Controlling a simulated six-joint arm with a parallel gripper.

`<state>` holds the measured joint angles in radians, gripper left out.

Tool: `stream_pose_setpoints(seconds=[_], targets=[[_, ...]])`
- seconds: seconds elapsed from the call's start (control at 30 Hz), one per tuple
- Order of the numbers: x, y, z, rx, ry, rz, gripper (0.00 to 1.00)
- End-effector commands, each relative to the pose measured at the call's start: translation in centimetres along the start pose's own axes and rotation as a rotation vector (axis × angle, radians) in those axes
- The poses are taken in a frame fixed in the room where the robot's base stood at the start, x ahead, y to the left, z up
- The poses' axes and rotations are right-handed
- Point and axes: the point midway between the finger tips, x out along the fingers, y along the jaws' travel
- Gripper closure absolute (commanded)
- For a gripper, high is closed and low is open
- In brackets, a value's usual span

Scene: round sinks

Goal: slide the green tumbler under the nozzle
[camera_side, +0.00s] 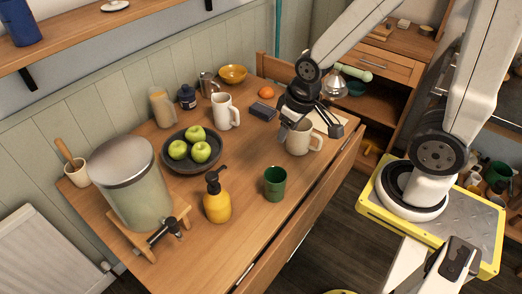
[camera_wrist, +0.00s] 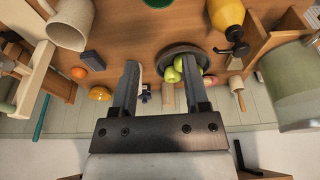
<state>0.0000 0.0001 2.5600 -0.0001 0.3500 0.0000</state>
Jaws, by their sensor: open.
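The green tumbler (camera_side: 275,183) stands upright on the wooden table near its front edge. Only a sliver of it shows at the top edge of the wrist view (camera_wrist: 158,3). A yellow pump bottle (camera_side: 217,205) with a black nozzle stands to its left. Farther left, a large lidded dispenser (camera_side: 138,195) on a wooden stand has a dark tap (camera_side: 165,231) low at its front. My gripper (camera_side: 310,130) is open and empty, over the table by the beige mug (camera_side: 298,142), apart from the tumbler. Its two fingers are spread in the wrist view (camera_wrist: 159,66).
A dark bowl (camera_side: 190,168) of green apples sits behind the bottle. A white mug (camera_side: 226,111), an orange (camera_side: 266,92), a dark blue box (camera_side: 263,111) and a yellow bowl (camera_side: 233,73) stand farther back. Table between tumbler and bottle is clear.

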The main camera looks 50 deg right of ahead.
Motion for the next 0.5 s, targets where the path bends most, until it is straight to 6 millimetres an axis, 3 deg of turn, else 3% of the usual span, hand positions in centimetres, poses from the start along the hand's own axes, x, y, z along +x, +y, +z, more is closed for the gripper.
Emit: stream_pose_setpoints(seconds=[0.03, 0.2, 0.23, 0.5], targets=[[0.0, 0.0, 0.0, 0.000, 0.000, 0.000, 0.41], [0.1, 0.0, 0.1, 0.017, -0.004, -0.004, 0.95], [0.2, 0.1, 0.1, 0.027, -0.006, -0.006, 1.00], [1.6, 0.6, 1.1, 0.253, -0.059, -0.050, 1.00]])
